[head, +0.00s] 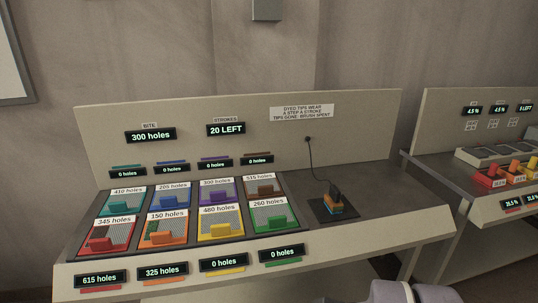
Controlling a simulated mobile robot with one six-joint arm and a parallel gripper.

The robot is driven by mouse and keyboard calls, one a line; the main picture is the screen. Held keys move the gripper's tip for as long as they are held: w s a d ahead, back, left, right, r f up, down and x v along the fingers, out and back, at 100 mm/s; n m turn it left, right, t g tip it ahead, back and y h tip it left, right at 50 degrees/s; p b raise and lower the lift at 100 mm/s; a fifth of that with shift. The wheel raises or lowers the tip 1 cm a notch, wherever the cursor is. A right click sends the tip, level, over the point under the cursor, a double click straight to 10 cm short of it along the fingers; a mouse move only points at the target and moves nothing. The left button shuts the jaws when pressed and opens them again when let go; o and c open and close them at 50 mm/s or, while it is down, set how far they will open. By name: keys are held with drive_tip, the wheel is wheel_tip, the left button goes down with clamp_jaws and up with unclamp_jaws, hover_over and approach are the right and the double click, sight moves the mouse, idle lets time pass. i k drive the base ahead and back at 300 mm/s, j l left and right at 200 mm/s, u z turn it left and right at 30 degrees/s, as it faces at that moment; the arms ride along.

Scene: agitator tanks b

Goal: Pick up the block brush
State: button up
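What looks like the block brush (334,205) is on the right part of the console's sloped top. It has a dark upper part and a body with orange and blue-green bands. It sits on a dark square pad (325,213). A thin black cable runs up from it to a dark round fitting on the back panel (307,139). My gripper is not in view; only a rounded grey part, probably of my arm, shows at the bottom edge.
Left of the pad are two rows of coloured trays, each with a coloured block, such as the green tray (273,216). Small displays line the front edge and back panel. A second console (490,180) stands at the right, across a gap. The top around the pad is clear.

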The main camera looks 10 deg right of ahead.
sight(332, 200)
drive_tip(key=i+l+u, duration=0.1)
drive_tip(key=i+l, duration=0.15)
drive_tip(key=i+l+u, duration=0.1)
drive_tip(key=i+l, duration=0.15)
drive_tip(key=i+l+u, duration=0.1)
drive_tip(key=l, duration=0.35)
drive_tip(key=i+l+u, duration=0.15)
drive_tip(key=i+l, duration=0.15)
drive_tip(key=i+l+u, duration=0.1)
drive_tip(key=l, duration=0.35)
drive_tip(key=i, duration=0.1)
